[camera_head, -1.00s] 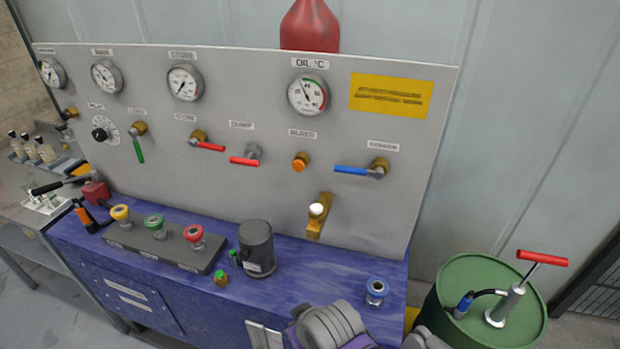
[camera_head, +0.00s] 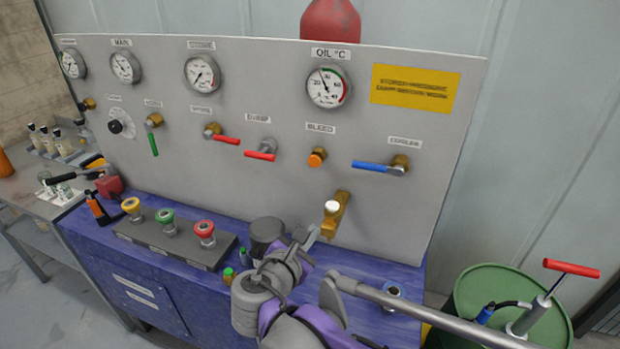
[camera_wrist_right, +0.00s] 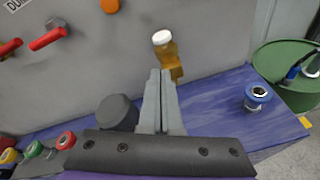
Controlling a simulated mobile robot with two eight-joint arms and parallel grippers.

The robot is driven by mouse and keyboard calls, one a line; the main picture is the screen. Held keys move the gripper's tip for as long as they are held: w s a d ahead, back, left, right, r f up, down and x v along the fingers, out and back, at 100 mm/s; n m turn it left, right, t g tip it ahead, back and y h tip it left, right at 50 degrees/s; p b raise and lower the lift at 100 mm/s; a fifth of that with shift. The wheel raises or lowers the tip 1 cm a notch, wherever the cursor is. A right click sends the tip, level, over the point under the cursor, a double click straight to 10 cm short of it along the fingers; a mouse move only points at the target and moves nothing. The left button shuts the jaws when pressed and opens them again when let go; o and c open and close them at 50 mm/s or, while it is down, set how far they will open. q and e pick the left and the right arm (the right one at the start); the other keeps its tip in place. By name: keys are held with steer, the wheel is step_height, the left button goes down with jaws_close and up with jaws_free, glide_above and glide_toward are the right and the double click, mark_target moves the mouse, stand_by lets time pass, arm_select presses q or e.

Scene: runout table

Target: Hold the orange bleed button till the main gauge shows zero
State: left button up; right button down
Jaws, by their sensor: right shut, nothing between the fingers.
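The orange bleed button (camera_head: 317,157) sits on the grey panel under the BLEED label, and its lower part shows at the top edge of the right wrist view (camera_wrist_right: 110,5). The main gauge (camera_head: 125,67), under the MAIN label, is at the panel's upper left; its reading is too small to tell. My right gripper (camera_head: 312,232) is shut and empty, in front of the panel, below the bleed button and apart from it. Its closed fingers (camera_wrist_right: 160,74) point at the panel in the right wrist view. My left gripper is not in view.
A brass fitting with a white knob (camera_head: 332,208) is just right of my right fingertips. A blue-handled lever (camera_head: 378,166) and a red lever (camera_head: 260,156) flank the button. A dark cylinder (camera_wrist_right: 117,112) stands on the blue bench (camera_wrist_right: 212,92). A green drum (camera_head: 480,292) stands right.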

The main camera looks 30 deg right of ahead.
mark_target(314, 162)
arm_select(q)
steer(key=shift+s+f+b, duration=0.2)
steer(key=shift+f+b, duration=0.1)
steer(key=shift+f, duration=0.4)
arm_select(e)
steer(key=w+a+r+n+t+h, duration=0.2)
steer(key=w+a+r+n, duration=0.1)
steer(key=w+r+n, duration=0.1)
steer(key=shift+r+n+t, duration=0.4)
steer(key=shift+r+n, duration=0.3)
steer(key=shift+r, duration=0.25)
steer(key=p+x, duration=0.1)
steer(key=x, duration=1.3)
steer(key=shift+r+p, duration=0.2)
steer(key=shift+p, duration=0.15)
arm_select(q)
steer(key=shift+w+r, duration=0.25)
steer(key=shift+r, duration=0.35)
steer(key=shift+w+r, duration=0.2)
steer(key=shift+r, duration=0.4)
arm_select(e)
steer(key=shift+d, duration=0.1)
